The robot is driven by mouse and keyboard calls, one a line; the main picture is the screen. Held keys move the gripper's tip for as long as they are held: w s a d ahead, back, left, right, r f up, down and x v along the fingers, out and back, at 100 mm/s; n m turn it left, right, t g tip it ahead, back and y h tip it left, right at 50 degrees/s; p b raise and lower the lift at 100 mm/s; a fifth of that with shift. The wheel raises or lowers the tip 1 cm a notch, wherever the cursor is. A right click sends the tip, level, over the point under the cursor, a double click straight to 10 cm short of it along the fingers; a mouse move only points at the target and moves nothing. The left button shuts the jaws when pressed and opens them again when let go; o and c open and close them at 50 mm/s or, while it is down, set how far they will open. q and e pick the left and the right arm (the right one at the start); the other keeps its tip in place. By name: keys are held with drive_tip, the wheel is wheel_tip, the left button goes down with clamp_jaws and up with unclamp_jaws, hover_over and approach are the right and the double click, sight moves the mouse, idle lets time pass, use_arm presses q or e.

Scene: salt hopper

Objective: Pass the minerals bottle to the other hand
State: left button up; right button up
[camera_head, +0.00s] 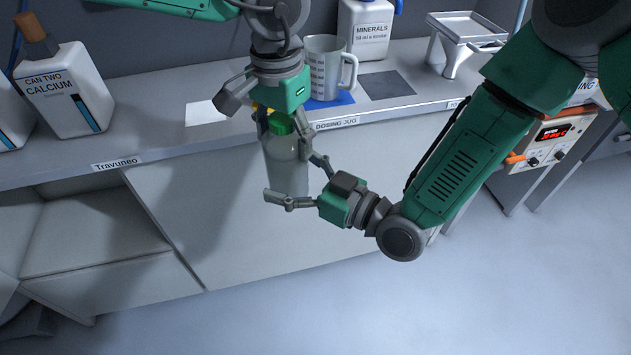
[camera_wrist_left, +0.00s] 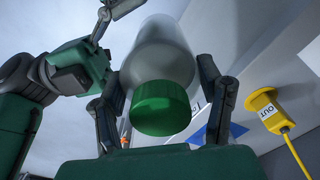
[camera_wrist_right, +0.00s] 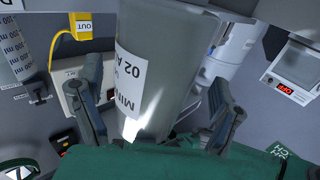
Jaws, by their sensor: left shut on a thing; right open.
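The minerals bottle (camera_head: 285,168) is a pale grey, translucent bottle with a green cap (camera_wrist_left: 160,108). It hangs roughly upright in front of the counter edge. My left gripper (camera_head: 284,132) is above it, shut on its upper part near the cap. My right gripper (camera_head: 297,182) is open, coming from the right, with its fingers on either side of the lower body. In the right wrist view the bottle (camera_wrist_right: 165,60) stands between the spread fingers, with a partly readable label starting "MIN"; a gap shows on the left side, and contact on the right cannot be told.
A device with a red display (camera_head: 550,135) is at right. The floor in front is clear.

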drive_tip(key=shift+x, duration=0.85)
drive_tip(key=c, duration=1.5)
use_arm(q)
drive_tip(key=o, duration=1.8)
use_arm(e)
drive_tip(key=shift+c, duration=1.3)
use_arm(q)
drive_tip(key=shift+r, duration=0.1)
